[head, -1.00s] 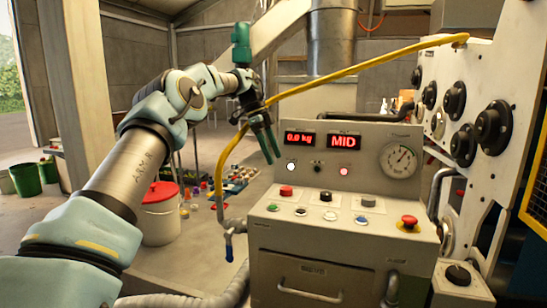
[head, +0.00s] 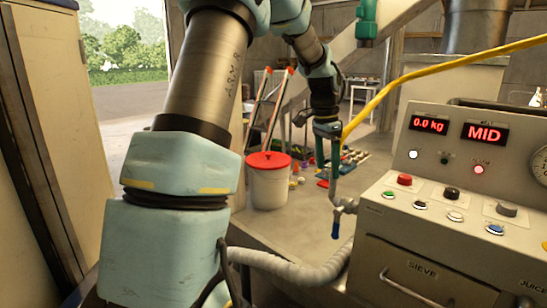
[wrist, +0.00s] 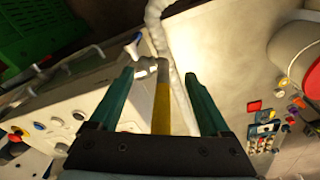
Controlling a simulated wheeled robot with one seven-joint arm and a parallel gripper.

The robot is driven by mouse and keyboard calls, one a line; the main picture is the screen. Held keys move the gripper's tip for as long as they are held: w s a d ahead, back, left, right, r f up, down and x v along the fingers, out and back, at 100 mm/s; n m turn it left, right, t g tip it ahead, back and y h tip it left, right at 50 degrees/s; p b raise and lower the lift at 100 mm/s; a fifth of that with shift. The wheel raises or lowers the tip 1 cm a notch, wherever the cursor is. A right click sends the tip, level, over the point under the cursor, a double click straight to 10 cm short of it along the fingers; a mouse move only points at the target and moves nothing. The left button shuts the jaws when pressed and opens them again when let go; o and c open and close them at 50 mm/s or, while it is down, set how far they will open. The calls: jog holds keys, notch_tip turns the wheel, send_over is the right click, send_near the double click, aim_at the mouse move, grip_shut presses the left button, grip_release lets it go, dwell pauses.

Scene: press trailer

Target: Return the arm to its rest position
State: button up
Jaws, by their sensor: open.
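My arm rises in the head view from the lower left, bends at the top and hangs down near the centre. My gripper (head: 328,165) points downward there, left of the press panel (head: 455,155). In the wrist view my gripper (wrist: 158,78) has its two green fingers spread apart with nothing held. A yellow hose (wrist: 161,105) shows between the fingers in the wrist view, and I cannot tell its distance from them. In the head view the yellow hose (head: 440,68) slants up to the right, close to the gripper.
A grey corrugated hose (head: 290,265) runs low in front. A tan cabinet (head: 60,110) stands at far left.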

jog(key=s+a+f+n, duration=0.3)
jog(key=s+a+n, duration=0.3)
jog(key=s+a, duration=0.3)
jog(key=s+a+f+n+t+y, duration=0.1)
jog(key=s+a+f+n, duration=0.2)
jog(key=s+a+n, duration=0.3)
jog(key=s+a, duration=0.3)
jog(key=a, duration=0.3)
jog(key=shift+s+a+f+n+t, duration=0.2)
jog(key=shift+a+f+n+t, duration=0.1)
jog(key=shift+f+n, duration=0.1)
